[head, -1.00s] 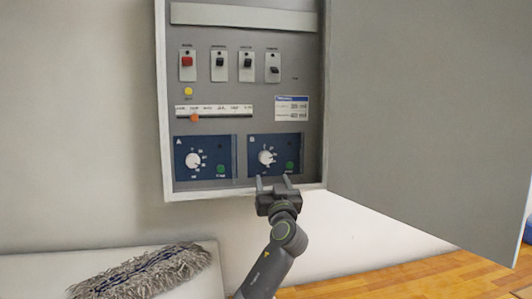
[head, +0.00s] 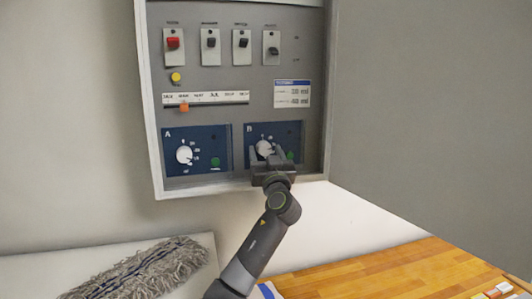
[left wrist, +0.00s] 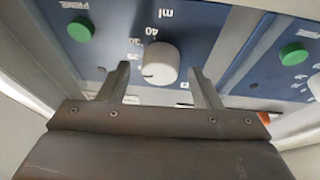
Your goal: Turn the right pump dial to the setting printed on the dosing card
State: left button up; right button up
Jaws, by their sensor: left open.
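The right pump panel (head: 289,131), marked B, is blue with a white round dial (head: 264,148) and a green button (head: 290,155). My left gripper (head: 268,156) is open just in front of this dial. In the left wrist view, the white dial (left wrist: 160,63) sits between and beyond the two open fingers (left wrist: 160,84), with no contact visible. Numbers such as 40 and 30 and "ml" are printed around it. The dosing card (head: 292,94), white with a blue header, is on the cabinet panel above; its print is too small to read. My right gripper is not in view.
Panel A (head: 196,150) with its own dial (head: 184,155) is to the left. Above are several switches, a yellow button (head: 176,77) and an orange slider (head: 184,107). The open cabinet door (head: 430,110) fills the right side. A grey mop head (head: 140,270) lies below left.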

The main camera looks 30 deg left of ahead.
pick_arm(q)
jog(key=shift+a, duration=0.1)
jog(key=c, duration=1)
jog(key=shift+m, duration=0.4)
jog(key=m+h, duration=0.1)
jog(key=m+t+h+p, duration=0.1)
jog(key=m, duration=0.1)
jog(key=shift+s+a+r+m, duration=0.1)
jog(key=shift+r+m, duration=0.05)
jog(key=shift+m, duration=0.15)
jog(key=m+h, duration=0.1)
jog(key=m, duration=0.2)
jog(key=m+t+h+p, duration=0.1)
jog(key=m, duration=0.2)
jog(key=shift+r+h, duration=0.1)
jog(key=shift+h, duration=0.2)
jog(key=m+h+p, duration=0.1)
jog(key=m+h, duration=0.1)
jog(key=m, duration=0.3)
jog(key=shift+s+r, duration=0.1)
jog(key=shift+a+r+m+g+h, duration=0.1)
jog(key=shift+m+g+h, duration=0.25)
jog(key=shift+m, duration=0.7)
jog(key=shift+m+g+h, duration=0.35)
jog(key=shift+m, duration=0.7)
jog(key=o, duration=1)
